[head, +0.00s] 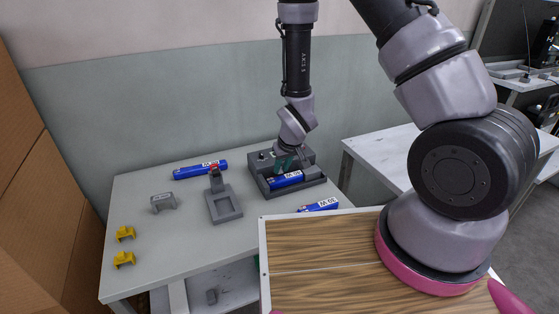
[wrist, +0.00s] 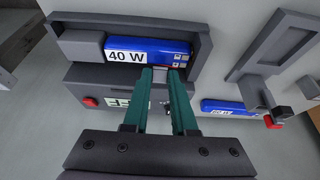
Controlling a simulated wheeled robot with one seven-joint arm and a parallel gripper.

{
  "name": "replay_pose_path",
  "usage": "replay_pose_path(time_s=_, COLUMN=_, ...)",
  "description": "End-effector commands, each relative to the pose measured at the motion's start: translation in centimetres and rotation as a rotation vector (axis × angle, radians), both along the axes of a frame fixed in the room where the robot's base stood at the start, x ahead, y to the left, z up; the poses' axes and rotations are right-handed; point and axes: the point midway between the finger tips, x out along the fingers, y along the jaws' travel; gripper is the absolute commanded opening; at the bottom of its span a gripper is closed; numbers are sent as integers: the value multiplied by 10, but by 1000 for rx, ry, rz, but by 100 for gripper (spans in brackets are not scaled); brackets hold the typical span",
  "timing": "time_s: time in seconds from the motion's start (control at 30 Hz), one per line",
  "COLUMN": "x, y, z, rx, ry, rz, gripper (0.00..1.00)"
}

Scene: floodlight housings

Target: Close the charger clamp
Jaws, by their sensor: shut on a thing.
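The dark grey charger (head: 313,183) stands at the back right of the table; its rim (wrist: 130,18) fills the upper left of the wrist view. A blue module marked 40 W (wrist: 148,50) lies in its tray, beside a grey block (wrist: 82,45). The module also shows in the head view (head: 288,180). My gripper (head: 285,163) is over the charger. In the wrist view its green fingers (wrist: 161,73) are shut on a small grey piece (wrist: 160,77), apparently the charger clamp, at the module's near edge. The fingers partly hide the clamp, so its exact angle is unclear.
A grey fixture (head: 224,207) with a red-tipped lever stands left of the charger. Loose blue modules lie behind it (head: 200,170) and at the front right (head: 319,205). A grey bracket (head: 163,202) and yellow brackets (head: 124,259) sit at left. The table's middle front is clear.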

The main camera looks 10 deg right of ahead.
Motion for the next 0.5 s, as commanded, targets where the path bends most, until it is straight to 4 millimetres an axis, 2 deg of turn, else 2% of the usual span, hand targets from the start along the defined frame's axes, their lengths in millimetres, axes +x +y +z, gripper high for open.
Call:
replay_pose_path(time_s=0.1, x=-10, y=-4, z=-9, rx=-5, ry=12, rz=0, gripper=0)
replay_pose_path(time_s=0.5, x=-22, y=-8, z=-28, rx=8, ry=-30, rz=1, gripper=0)
